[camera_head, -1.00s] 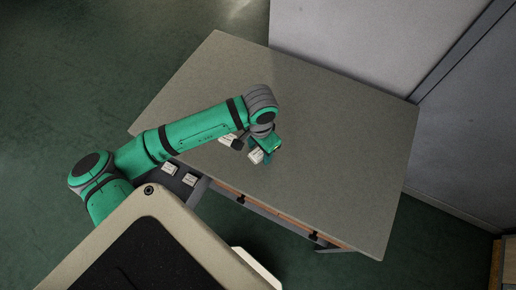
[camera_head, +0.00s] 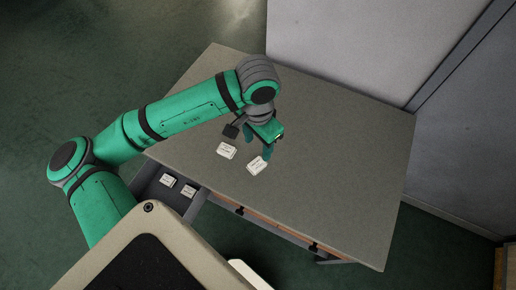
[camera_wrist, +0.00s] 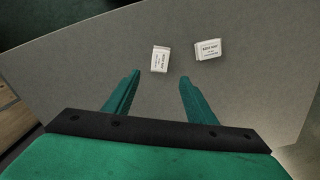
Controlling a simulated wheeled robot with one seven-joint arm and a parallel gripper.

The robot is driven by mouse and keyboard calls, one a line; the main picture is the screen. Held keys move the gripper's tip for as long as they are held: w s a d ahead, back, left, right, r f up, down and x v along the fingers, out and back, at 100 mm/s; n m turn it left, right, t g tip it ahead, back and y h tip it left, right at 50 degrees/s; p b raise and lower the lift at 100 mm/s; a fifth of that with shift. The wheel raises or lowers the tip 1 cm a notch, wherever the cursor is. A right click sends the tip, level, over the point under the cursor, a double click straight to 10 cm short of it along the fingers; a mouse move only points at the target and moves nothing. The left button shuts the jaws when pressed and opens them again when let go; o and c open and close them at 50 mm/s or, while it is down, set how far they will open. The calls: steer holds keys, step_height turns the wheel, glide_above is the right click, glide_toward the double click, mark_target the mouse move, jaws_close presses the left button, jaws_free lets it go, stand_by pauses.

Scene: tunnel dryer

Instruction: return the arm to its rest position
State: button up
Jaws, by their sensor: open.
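My green arm reaches from the left over the grey table (camera_head: 330,180). My gripper (camera_head: 259,145) is above the table near two small white boxes. In the wrist view my gripper (camera_wrist: 158,78) has its two green fingers wide apart, with nothing between them. One white box (camera_head: 257,165) lies on the table just below the fingertips in the head view; it is apart from them in the wrist view (camera_wrist: 160,59). The other white box (camera_head: 226,151) lies to its left, and also shows in the wrist view (camera_wrist: 207,50). Both carry dark print.
An open drawer (camera_head: 197,208) at the table's left front side holds two white boxes, one (camera_head: 168,181) left of the other (camera_head: 189,191). A tall pale cabinet (camera_head: 345,45) stands behind the table. The right part of the tabletop is clear.

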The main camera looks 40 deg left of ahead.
steer(key=shift+s+r, duration=0.2)
steer(key=shift+r, duration=0.05)
steer(key=shift+w, duration=0.1)
stand_by(0.3)
